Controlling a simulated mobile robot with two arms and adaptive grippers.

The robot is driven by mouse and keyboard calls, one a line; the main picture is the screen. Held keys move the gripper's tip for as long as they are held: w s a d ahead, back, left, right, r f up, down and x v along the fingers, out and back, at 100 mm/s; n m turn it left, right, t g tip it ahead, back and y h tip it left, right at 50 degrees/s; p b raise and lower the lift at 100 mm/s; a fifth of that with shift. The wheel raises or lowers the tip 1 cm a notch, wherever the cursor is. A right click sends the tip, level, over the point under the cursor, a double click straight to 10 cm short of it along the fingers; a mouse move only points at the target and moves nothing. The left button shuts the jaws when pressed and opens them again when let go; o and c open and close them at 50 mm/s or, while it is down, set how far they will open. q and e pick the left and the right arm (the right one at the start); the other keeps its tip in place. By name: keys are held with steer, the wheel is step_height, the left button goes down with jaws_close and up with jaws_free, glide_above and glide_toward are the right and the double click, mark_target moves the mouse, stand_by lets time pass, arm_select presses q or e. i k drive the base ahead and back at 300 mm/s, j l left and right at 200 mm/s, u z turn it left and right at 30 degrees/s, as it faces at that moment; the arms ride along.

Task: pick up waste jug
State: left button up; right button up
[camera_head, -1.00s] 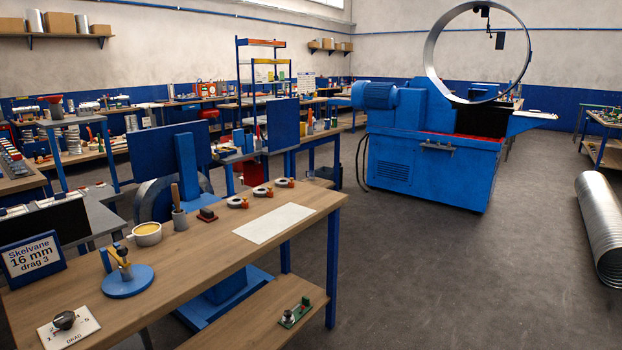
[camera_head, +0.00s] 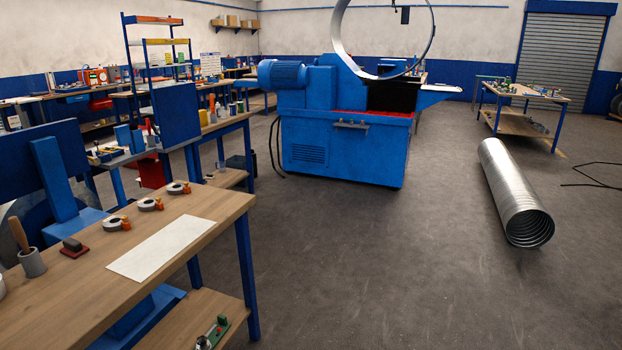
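I cannot make out a waste jug in this view. Neither of my grippers shows. Nearest is a wooden workbench (camera_head: 75,318) at the lower left. On it are a white sheet (camera_head: 160,248), several small ring-shaped parts with orange pieces (camera_head: 150,204), a dark red block (camera_head: 75,248) and a grey pot with a wooden-handled tool (camera_head: 32,262).
A blue machine (camera_head: 345,145) with a large metal ring (camera_head: 338,40) stands at the back centre. A spiral duct (camera_head: 510,185) lies on the floor at right, near another workbench (camera_head: 530,92) and a black cable (camera_head: 590,165). The grey floor (camera_head: 390,270) between is clear.

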mark_target(222, 166)
steer(key=i+z, duration=0.25)
steer(key=i, duration=0.6)
steer(key=i+z, duration=0.3)
steer(key=i, duration=0.6)
steer(key=i+u, duration=0.15)
steer(key=i, duration=0.7)
steer(key=i+l+u, duration=0.2)
steer(key=i, duration=0.65)
steer(key=i+j+u, duration=0.15)
steer(key=i+u, duration=0.3)
steer(key=i, duration=0.5)
steer(key=i+l+u, duration=0.15)
steer(key=i+u, duration=0.3)
steer(key=i, duration=0.5)
steer(key=i+u, duration=0.2)
steer(key=i, duration=0.35)
steer(key=i+u, duration=0.15)
steer(key=i, duration=0.4)
steer(key=i+l+u, duration=0.2)
steer(key=i, duration=0.4)
steer(key=i+l+u, duration=0.2)
steer(key=i, duration=0.35)
